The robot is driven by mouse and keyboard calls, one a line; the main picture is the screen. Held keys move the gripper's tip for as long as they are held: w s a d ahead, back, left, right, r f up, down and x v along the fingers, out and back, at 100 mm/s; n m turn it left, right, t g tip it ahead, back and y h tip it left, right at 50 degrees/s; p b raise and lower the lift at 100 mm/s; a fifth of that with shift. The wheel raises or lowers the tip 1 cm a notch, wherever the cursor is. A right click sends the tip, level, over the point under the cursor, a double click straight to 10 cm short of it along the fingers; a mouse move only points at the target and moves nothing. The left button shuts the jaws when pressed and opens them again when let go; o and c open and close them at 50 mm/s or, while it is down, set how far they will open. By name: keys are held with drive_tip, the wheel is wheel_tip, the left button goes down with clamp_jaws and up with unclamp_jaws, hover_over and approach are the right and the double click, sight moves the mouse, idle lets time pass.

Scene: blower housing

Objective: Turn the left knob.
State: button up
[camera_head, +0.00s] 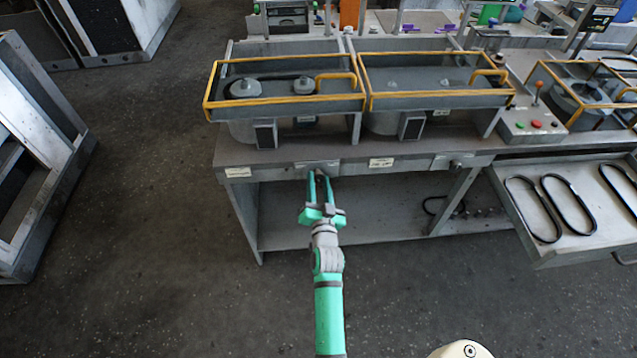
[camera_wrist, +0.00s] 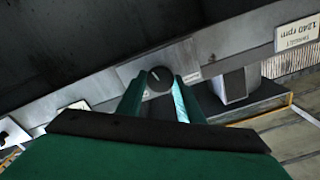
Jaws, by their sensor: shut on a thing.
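The left knob (camera_wrist: 158,78) is a dark round dial with a pale pointer line, set on a light plate on the front edge of the bench. It shows between the fingertips of my gripper (camera_wrist: 156,92) in the wrist view. My green gripper (camera_head: 319,178) reaches up to the bench front in the head view, with its fingers shut on the sides of the left knob. A second knob (camera_head: 456,164) sits farther right on the same front edge.
The bench (camera_head: 283,157) carries two yellow-framed housings (camera_head: 285,98) (camera_head: 437,95) above the knobs. A label reading 1240 rpm (camera_wrist: 297,33) appears upside down in the wrist view. An open drawer (camera_head: 553,247) with black belts juts out at right.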

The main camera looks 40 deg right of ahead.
drive_tip(key=shift+m, duration=1.6)
drive_tip(key=o, duration=1.1)
drive_tip(key=shift+c, duration=0.2)
drive_tip(key=v, duration=1.1)
